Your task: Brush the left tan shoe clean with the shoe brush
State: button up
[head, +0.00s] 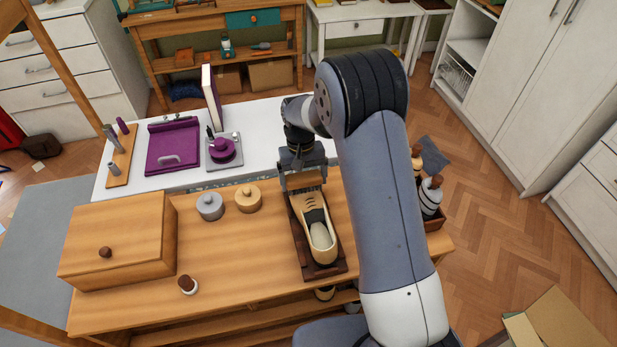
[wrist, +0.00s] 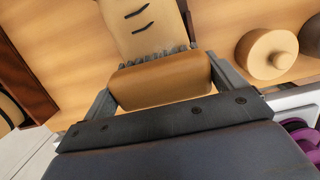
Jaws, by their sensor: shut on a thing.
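A tan shoe (head: 318,231) with dark laces lies on a dark wooden stand (head: 325,272) on the wooden workbench, toe toward the back. My gripper (head: 302,180) is above the toe end, shut on the shoe brush. In the wrist view the brush's wooden back (wrist: 160,80) sits between the two fingers, with grey bristles along its far edge. The bristles are at the near end of the tan shoe (wrist: 145,25); whether they touch it I cannot tell. My arm covers part of the bench to the right of the shoe.
A grey tin (head: 210,207) and a tan tin (head: 248,198) stand left of the stand. A wooden box (head: 120,238) and a small dark-topped knob-like item (head: 188,285) are farther left. A bottle (head: 431,196) stands right of my arm. The bench front between is clear.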

aim_at(317, 173)
jog(key=shift+s+a+f, duration=0.1)
jog(key=shift+s+a, duration=0.05)
jog(key=shift+a, duration=0.55)
jog(key=shift+s+a+f, duration=0.1)
jog(key=shift+s+a, duration=0.05)
jog(key=shift+a, duration=0.5)
jog(key=shift+a+r, duration=0.1)
jog(key=shift+r, duration=0.05)
jog(key=shift+w+d+b, duration=0.15)
jog(key=shift+w+d, duration=0.05)
jog(key=shift+d, duration=0.85)
jog(key=shift+w+d+b, duration=0.2)
jog(key=shift+d, duration=0.9)
jog(key=shift+w+d+b, duration=0.15)
jog(key=shift+w+d, duration=0.05)
jog(key=shift+d, duration=0.85)
jog(key=shift+w+a+r+p, duration=0.1)
jog(key=shift+w+r+p, duration=0.1)
jog(key=shift+r+p, duration=0.6)
jog(key=shift+w+r+p, duration=0.15)
jog(key=shift+r+p, duration=0.35)
jog(key=shift+r, duration=0.65)
jog(key=shift+w+a+r+p, duration=0.1)
jog(key=shift+w+r+p, duration=0.1)
jog(key=shift+r+p, duration=0.6)
jog(key=shift+r, duration=0.25)
